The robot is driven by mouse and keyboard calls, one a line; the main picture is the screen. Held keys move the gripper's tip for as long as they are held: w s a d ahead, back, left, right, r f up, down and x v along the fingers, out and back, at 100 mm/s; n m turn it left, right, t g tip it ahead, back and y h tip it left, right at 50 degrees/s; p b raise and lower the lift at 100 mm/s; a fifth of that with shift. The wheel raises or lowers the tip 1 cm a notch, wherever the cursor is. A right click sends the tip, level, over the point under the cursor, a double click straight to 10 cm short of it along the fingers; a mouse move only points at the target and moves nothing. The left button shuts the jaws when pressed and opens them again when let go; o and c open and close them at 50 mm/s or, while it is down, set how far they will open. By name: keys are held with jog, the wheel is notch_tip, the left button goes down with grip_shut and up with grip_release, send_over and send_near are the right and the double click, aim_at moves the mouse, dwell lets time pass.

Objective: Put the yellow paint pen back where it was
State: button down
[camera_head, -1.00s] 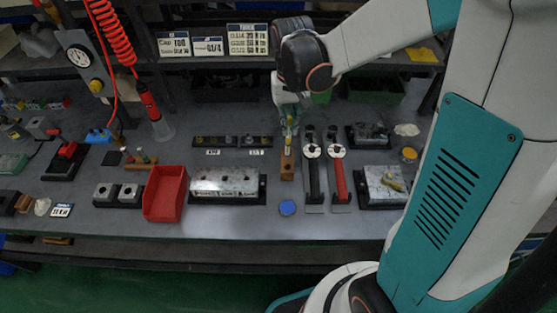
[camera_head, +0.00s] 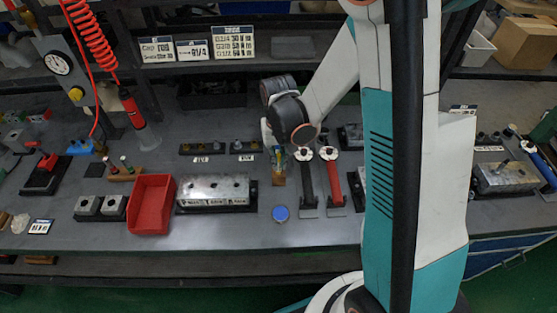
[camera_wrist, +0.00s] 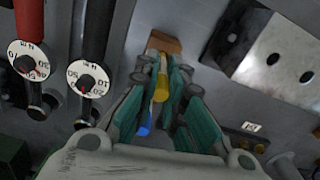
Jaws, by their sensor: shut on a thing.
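The yellow paint pen (camera_wrist: 161,85) is between the teal fingers of my gripper (camera_wrist: 166,78) in the wrist view, with the fingers shut on it. Its far end meets or overlaps the small wooden block (camera_wrist: 164,42); I cannot tell whether it sits in a hole. A blue piece (camera_wrist: 144,122) shows close beside the pen, nearer the camera; I cannot tell what it belongs to. In the head view my gripper (camera_head: 278,157) is right above the wooden block (camera_head: 279,181) and hides most of the pen.
A blue round cap (camera_head: 280,213) lies in front. The bench front is otherwise clear.

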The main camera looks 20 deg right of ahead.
jog(key=shift+s, duration=0.1)
jog(key=shift+f, duration=0.15)
jog(key=c, duration=1.7)
grip_release()
jog(key=shift+r, duration=0.2)
notch_tip(320, 180, up, 12)
jog(key=p, duration=0.4)
jog(key=s+r+t, duration=0.2)
jog(key=s+r, duration=0.2)
jog(key=s, duration=0.1)
jog(key=s+r+n+t, duration=0.1)
jog(key=s+r+t, duration=0.1)
jog(key=s+r, duration=0.3)
jog(key=s+r+n+t, duration=0.1)
jog(key=s+r+t, duration=0.2)
jog(key=s+r, duration=0.2)
jog(key=shift+r, duration=0.2)
